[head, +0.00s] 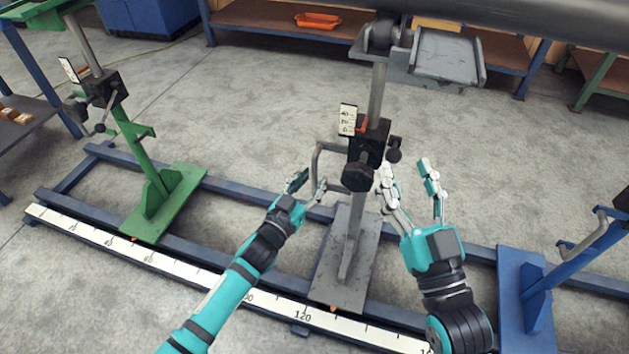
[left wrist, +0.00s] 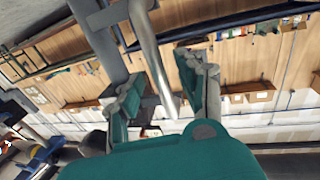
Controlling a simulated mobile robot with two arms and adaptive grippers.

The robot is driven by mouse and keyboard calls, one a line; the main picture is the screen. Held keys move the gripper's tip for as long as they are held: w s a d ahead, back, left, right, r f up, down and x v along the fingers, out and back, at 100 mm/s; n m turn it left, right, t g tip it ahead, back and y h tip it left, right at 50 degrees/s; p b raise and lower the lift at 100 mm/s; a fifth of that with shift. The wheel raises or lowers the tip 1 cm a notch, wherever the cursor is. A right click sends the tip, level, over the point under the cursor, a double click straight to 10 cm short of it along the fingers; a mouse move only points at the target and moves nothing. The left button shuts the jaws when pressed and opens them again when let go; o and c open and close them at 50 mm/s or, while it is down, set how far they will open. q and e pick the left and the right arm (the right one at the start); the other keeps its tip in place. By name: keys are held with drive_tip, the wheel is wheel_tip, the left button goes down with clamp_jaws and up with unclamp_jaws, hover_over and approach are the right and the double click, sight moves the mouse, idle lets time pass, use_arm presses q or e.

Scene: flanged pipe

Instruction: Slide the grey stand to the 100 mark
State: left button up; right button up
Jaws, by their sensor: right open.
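The grey stand (head: 345,260) stands upright on the blue rails, its small red pointer (head: 333,309) a little right of the 120 mark on the white scale (head: 180,271). The 100 mark is partly hidden by my left arm. The stand's bent grey handle (head: 316,160) sticks out to the left. My left gripper (head: 305,184) is open at the handle; in the left wrist view a grey bar (left wrist: 150,50) runs between its parted fingers. I cannot tell if they touch it. My right gripper (head: 407,170) is open and empty, just right of the stand's clamp and black knob (head: 358,176).
A green stand (head: 150,185) is on the rails to the left, a blue stand (head: 525,290) to the right. A big grey pipe (head: 520,18) crosses above, over the grey stand's top. The rail stretch between the green and grey stands holds no other stand.

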use_arm(q)
drive_tip(key=shift+x, duration=0.85)
use_arm(e)
drive_tip(key=shift+s+r+t, duration=0.25)
drive_tip(key=shift+r+t, duration=0.15)
drive_tip(key=shift+r, duration=0.15)
drive_tip(key=shift+s+r+t, duration=0.25)
drive_tip(key=shift+r+t, duration=0.15)
drive_tip(key=shift+r, duration=0.1)
use_arm(q)
clamp_jaws()
drive_tip(key=shift+d+f, duration=0.1)
use_arm(e)
drive_tip(key=shift+w+f, duration=0.1)
